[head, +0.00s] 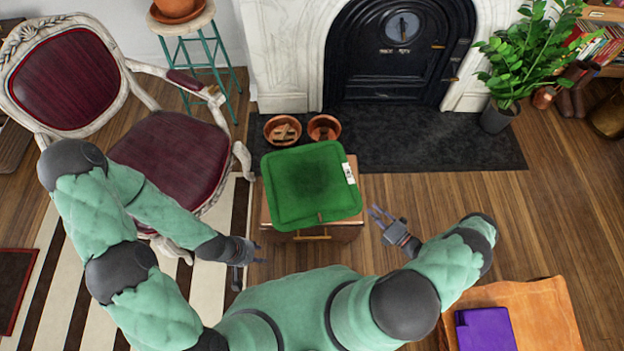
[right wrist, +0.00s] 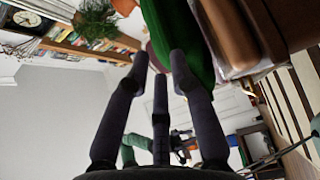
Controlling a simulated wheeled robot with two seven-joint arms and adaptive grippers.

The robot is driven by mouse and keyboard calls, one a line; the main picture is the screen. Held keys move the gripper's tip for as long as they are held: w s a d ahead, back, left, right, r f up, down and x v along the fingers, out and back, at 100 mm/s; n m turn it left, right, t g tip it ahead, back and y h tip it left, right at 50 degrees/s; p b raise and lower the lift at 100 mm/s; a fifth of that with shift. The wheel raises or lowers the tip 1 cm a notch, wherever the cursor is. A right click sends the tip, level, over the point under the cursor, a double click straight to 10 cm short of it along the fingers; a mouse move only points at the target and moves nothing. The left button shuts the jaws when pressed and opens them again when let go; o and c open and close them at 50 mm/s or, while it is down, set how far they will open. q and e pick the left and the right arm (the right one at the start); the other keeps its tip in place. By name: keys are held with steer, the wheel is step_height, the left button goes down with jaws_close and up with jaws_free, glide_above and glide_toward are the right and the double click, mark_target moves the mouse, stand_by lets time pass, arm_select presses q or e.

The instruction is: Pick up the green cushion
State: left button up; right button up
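The green cushion (head: 311,185) lies flat on top of a small wooden cabinet (head: 328,234), with a white label on its right edge. It also shows in the right wrist view (right wrist: 179,30), just past the fingertips. My left gripper (head: 250,268) is open and empty, to the lower left of the cushion and apart from it. My right gripper (head: 377,213) is to the right of the cushion and pointing toward it. Its fingers (right wrist: 158,68) are spread with nothing between them, and I see no clear contact with the cushion.
A carved chair (head: 175,155) with dark red upholstery stands at left. Two terracotta pots (head: 283,130) sit on the dark hearth (head: 430,145) behind the cabinet. A potted plant (head: 525,55) stands at back right. An orange surface (head: 550,310) holds a purple item (head: 486,329). Floor right of the cabinet is clear.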

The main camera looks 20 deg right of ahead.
mark_target(358, 199)
steer(key=b+x, duration=0.1)
steer(key=x, duration=0.7)
steer(key=shift+a+f, duration=0.1)
steer(key=shift+a, duration=0.15)
jaws_close()
